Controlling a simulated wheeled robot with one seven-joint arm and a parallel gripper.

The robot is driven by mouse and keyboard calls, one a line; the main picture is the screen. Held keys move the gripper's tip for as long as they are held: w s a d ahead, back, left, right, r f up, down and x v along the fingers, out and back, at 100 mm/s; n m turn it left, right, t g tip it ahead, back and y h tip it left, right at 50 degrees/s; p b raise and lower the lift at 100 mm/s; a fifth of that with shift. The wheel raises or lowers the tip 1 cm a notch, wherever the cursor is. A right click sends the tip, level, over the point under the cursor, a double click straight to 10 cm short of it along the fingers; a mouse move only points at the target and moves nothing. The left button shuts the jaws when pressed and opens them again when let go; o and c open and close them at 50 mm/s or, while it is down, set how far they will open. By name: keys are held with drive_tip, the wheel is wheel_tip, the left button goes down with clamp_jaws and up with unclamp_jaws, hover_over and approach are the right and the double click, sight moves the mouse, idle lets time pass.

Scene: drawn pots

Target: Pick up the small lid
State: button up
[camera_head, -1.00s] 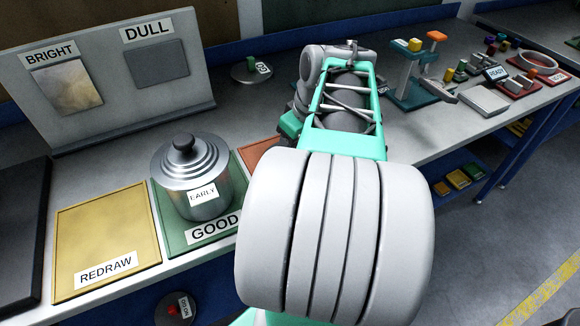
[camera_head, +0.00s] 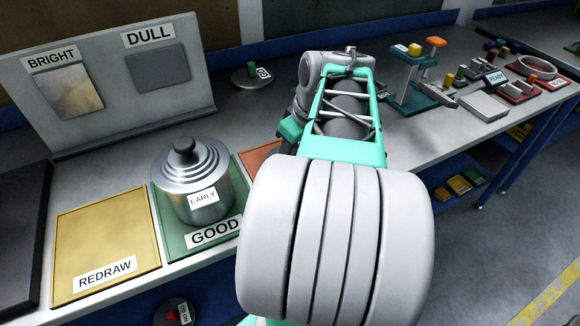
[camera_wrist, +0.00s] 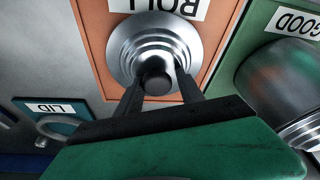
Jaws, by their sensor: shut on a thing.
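A silver lid (camera_wrist: 140,45) with stepped rings and a dark round knob (camera_wrist: 154,83) is above the orange mat in the wrist view. My gripper (camera_wrist: 158,78) has one dark finger on each side of the knob and is shut on it. I cannot tell whether a pot is under this lid or whether it is raised. In the head view my arm hides the gripper and this lid.
A lidded silver pot marked EARLY (camera_head: 200,198) stands on the green GOOD mat (camera_head: 172,238). The yellow REDRAW mat (camera_head: 105,240) is empty. The orange mat (camera_wrist: 92,25) has an upside-down label. A mat marked LID (camera_wrist: 80,113) holds a ring (camera_wrist: 60,128).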

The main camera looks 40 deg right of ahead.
drive_tip(key=shift+s+f, duration=0.2)
drive_tip(key=shift+f, duration=0.4)
clamp_jaws()
drive_tip(key=shift+r, duration=0.1)
drive_tip(key=shift+w+r+p, duration=0.15)
drive_tip(key=shift+r+p, duration=1.6)
drive_tip(key=shift+r, duration=0.5)
